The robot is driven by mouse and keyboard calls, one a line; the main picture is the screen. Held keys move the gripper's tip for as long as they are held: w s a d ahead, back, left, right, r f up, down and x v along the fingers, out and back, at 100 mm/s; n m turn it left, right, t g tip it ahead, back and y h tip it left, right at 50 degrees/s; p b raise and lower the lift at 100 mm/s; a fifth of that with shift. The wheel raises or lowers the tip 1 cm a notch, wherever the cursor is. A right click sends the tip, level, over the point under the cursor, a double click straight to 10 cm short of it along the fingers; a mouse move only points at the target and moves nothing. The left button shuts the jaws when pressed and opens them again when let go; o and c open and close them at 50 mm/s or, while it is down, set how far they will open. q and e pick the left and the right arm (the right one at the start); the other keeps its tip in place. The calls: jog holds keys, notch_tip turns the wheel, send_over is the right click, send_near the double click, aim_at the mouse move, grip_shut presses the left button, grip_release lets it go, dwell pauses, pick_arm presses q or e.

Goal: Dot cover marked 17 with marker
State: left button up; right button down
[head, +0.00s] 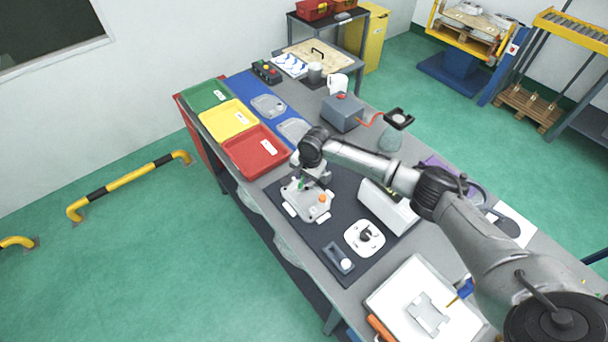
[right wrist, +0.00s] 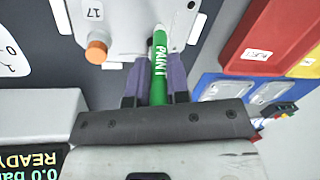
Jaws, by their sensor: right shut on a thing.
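The cover marked 17 (head: 309,207) is a light grey casting on the dark mat in the head view. In the right wrist view the cover (right wrist: 130,18) shows its label 17 and an orange round plug (right wrist: 96,50) at its edge. My right gripper (right wrist: 154,80) is shut on a green paint marker (right wrist: 159,68), whose pale tip end lies over the cover. I cannot tell whether the tip touches it. In the head view my right gripper (head: 318,176) is at the cover's far edge, partly hiding the marker. My left gripper is not in view.
Red (head: 256,151), yellow (head: 228,121) and green (head: 206,95) trays stand to the left, beside a blue mat (head: 245,85) with grey castings. A pale box-shaped device (head: 388,207) stands right of the cover. A white round-cornered plate (head: 365,238) lies nearer on the mat.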

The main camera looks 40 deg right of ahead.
jog(key=shift+f, duration=0.45)
dwell(0.3)
dwell(0.6)
dwell(0.6)
jog(key=shift+f+p, duration=0.15)
jog(key=shift+p, duration=0.3)
dwell(0.5)
dwell(0.8)
